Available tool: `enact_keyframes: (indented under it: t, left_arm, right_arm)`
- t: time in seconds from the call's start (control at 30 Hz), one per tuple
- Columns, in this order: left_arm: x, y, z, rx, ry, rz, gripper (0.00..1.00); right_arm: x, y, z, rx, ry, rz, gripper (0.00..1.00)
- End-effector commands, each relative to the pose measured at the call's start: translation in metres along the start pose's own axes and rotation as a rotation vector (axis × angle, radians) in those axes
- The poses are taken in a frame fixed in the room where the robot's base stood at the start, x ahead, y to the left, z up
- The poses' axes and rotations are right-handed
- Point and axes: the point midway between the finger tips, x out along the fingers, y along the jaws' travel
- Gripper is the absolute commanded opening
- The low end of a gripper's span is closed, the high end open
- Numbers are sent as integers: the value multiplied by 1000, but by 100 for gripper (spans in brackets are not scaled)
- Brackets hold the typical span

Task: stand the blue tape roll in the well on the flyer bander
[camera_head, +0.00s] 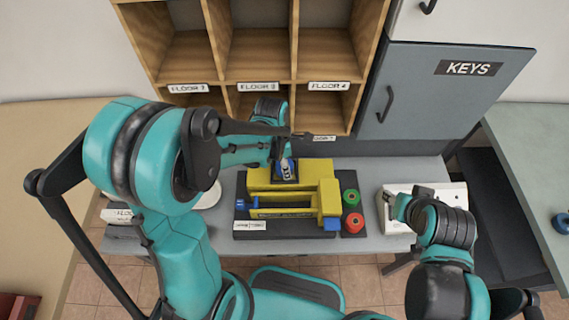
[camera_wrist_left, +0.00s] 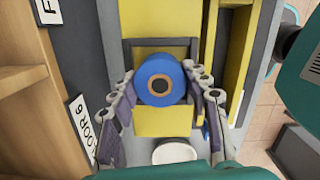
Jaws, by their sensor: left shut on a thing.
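The yellow flyer bander (camera_head: 328,190) sits on a dark base in the middle of the counter. My left gripper (camera_head: 284,166) reaches over its back part. In the left wrist view my left gripper (camera_wrist_left: 162,88) is shut on the blue tape roll (camera_wrist_left: 160,67), whose round face and orange-brown core face the camera. The roll overlaps the dark-framed well (camera_wrist_left: 130,52) on the yellow body. I cannot tell how deep it sits. In the head view the roll is mostly hidden by the fingers. My right gripper (camera_head: 396,203) is by a white device; its fingers are unclear.
The white device (camera_head: 455,195) stands farther right. A white round object (camera_head: 208,197) is left. Wooden pigeonholes (camera_head: 250,55) and a grey KEYS cabinet (camera_head: 440,90) stand behind.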

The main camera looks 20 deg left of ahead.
Motion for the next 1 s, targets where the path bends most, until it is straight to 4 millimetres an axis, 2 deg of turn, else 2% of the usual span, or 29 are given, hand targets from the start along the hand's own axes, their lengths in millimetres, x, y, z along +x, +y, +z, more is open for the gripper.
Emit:
enact_keyframes:
  t: [0.47, 0.5, 0.57, 1.0]
  left_arm:
    - [4, 0, -1, 0, 0, 0, 18]
    - [4, 0, -1, 0, 0, -1, 55]
    - [5, 0, -1, 0, 1, 0, 70]
    - [-2, 0, 0, 0, 0, 0, 71]
  right_arm:
    - [4, 0, 3, 0, 0, 0, 40]
    - [4, 0, 3, 0, 0, 0, 40]
    - [4, 0, 3, 0, 0, 0, 40]
    - [0, 0, 0, 0, 0, 0, 40]
